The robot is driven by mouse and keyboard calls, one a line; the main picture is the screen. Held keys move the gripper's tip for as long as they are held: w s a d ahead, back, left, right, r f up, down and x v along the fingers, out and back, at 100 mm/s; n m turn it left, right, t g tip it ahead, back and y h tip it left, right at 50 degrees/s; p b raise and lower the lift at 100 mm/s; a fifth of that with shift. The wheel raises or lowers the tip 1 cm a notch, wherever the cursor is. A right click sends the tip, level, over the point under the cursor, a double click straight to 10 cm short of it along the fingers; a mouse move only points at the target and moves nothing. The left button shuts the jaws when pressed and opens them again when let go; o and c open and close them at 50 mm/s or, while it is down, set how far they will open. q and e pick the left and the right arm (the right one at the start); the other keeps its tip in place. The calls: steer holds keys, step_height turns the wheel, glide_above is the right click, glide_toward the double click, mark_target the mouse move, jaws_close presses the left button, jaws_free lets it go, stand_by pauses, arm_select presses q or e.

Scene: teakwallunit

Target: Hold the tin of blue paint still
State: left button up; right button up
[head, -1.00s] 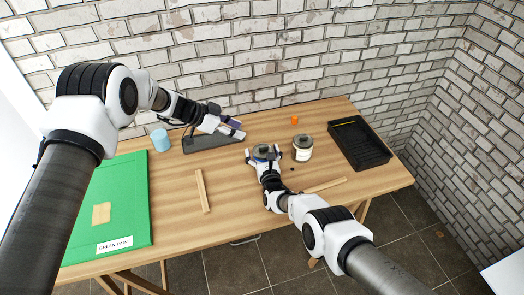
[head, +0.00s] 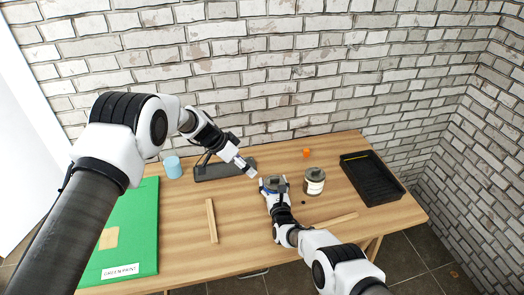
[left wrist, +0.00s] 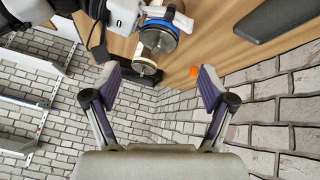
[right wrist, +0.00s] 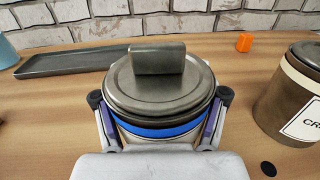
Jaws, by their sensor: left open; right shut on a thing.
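The tin of blue paint (right wrist: 160,131) is a metal tin with a blue band and a round grey lid with a raised block on top. It stands upright on the table; it also shows in the head view (head: 276,182) and the left wrist view (left wrist: 160,36). My right gripper (head: 270,188) is shut on the tin, with a finger on each side of it in the right wrist view. My left gripper (head: 252,173) is open and empty, above the table to the upper left of the tin; its spread fingers show in the left wrist view (left wrist: 159,82).
A cream-labelled tin (head: 314,182) stands close to the right. Behind are an orange cube (head: 306,153) and a long dark tray (head: 212,172). A black tray (head: 370,180) is at right, a light blue cup (head: 172,167) and green board (head: 135,235) at left. Wooden strips (head: 212,221) lie in front.

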mark_target(273, 180)
arm_select(q)
steer(key=d+r+m+y, duration=0.2)
steer(key=d+y, duration=0.1)
steer(key=d, duration=0.3)
steer(key=x, duration=0.7)
steer(key=w+x, duration=0.1)
steer(key=x, duration=0.3)
steer(key=shift+w+a+f, duration=0.1)
steer(key=shift+a+f, duration=0.05)
steer(key=shift+a, duration=0.05)
jaws_close()
steer(key=shift+s+a+f, duration=0.15)
steer(key=shift+s+f, duration=0.05)
steer(key=shift+s, duration=0.05)
steer(key=shift+w+d+r+h, duration=0.1)
steer(key=shift+d+r+h, duration=0.1)
steer(key=shift+r+h, duration=0.35)
